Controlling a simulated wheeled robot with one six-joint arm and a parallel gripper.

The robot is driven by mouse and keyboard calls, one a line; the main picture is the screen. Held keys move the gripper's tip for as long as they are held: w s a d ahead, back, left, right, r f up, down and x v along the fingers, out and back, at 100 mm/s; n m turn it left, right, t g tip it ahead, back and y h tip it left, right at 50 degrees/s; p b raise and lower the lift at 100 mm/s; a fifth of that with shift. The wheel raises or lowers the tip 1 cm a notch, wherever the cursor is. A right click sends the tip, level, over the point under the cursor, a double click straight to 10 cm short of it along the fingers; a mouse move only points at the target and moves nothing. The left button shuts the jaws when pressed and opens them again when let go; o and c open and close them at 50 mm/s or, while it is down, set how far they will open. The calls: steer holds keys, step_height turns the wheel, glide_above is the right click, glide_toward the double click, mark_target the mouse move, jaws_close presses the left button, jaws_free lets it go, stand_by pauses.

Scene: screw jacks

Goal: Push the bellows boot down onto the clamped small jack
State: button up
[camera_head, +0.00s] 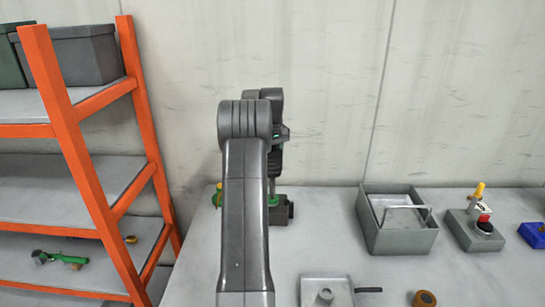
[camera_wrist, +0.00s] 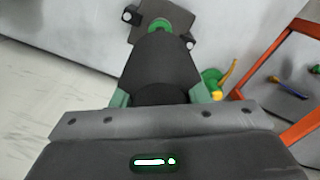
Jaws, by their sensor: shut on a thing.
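The black bellows boot (camera_head: 276,161) hangs upright below my gripper, behind my arm in the head view. In the wrist view the boot (camera_wrist: 158,62) sits between the two pale green fingertips of my gripper (camera_wrist: 160,96), which is shut on it. Below the boot is the small jack, with its green body (camera_head: 273,200) held in a dark clamp (camera_head: 284,211). A narrow dark piece shows between boot and green body. In the wrist view the green jack top (camera_wrist: 160,25) shows past the boot's far end. Whether the jack's screw is inside the boot is hidden.
A grey bin (camera_head: 399,238) with a handle-like bar stands right of the clamp. Further right are a red-button box (camera_head: 475,229) and a blue part (camera_head: 533,234). A grey plate (camera_head: 325,292) and brown ring (camera_head: 424,299) lie in front. An orange shelf (camera_head: 75,155) stands left.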

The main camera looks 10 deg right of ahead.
steer(key=shift+f, duration=0.1)
steer(key=shift+f+b, duration=1.95)
steer(key=shift+f, duration=2.4)
steer(key=shift+f, duration=0.3)
steer(key=shift+f+b, duration=0.85)
steer(key=shift+f, duration=1.05)
steer(key=shift+f, duration=0.35)
steer(key=o, duration=1.1)
step_height(320, 180, up, 14)
steer(key=shift+f+b, duration=0.1)
steer(key=shift+b, duration=0.55)
